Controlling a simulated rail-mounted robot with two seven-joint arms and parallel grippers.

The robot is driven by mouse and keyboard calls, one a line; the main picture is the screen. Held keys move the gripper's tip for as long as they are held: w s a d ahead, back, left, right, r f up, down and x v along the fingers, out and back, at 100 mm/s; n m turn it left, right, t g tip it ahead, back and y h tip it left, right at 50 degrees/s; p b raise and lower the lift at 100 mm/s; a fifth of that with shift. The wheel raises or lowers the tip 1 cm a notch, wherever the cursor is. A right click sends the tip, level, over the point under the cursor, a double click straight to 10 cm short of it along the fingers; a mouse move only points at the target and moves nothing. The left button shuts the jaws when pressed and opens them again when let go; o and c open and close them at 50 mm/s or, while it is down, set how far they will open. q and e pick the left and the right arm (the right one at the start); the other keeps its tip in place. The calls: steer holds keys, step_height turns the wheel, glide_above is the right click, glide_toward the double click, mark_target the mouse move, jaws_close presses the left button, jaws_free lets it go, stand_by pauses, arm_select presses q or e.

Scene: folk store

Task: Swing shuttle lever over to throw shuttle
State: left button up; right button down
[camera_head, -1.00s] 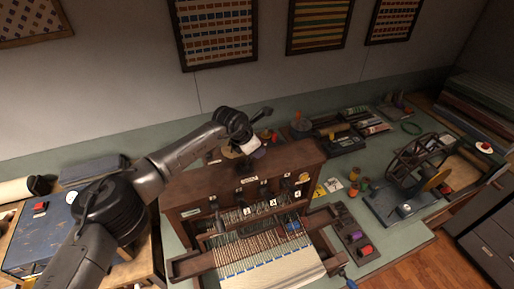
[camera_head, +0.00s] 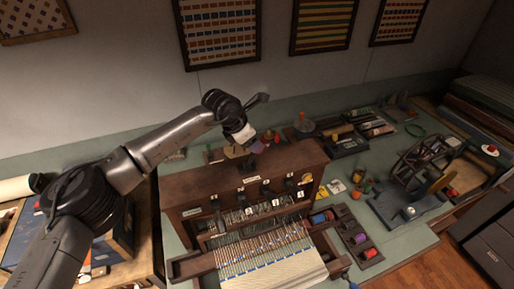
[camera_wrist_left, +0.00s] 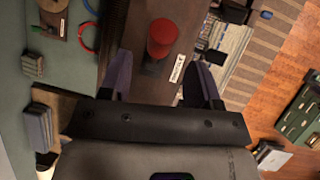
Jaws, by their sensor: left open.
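The wooden table loom (camera_head: 230,180) stands mid-bench with numbered levers on its front and striped threads (camera_head: 262,250) before it. My left gripper (camera_head: 246,140) is above the loom's top board, pointing down. In the left wrist view its two fingers (camera_wrist_left: 161,82) are apart with nothing held between them. A red cylindrical knob (camera_wrist_left: 161,36) on a dark base shows on the brown top board, beyond and between the fingertips, apparently untouched. A white label (camera_wrist_left: 177,68) lies beside it. I cannot tell for sure whether this knob is the shuttle lever. My right gripper is in neither view.
A tray of coloured spools (camera_head: 356,240) sits right of the loom. A winding wheel (camera_head: 425,160) stands further right. Small tools and a dark box (camera_head: 343,142) lie behind. A blue box (camera_head: 122,235) is at left.

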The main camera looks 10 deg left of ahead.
arm_select(q)
steer(key=b+v, duration=0.2)
steer(key=v, duration=0.6)
stand_by(0.5)
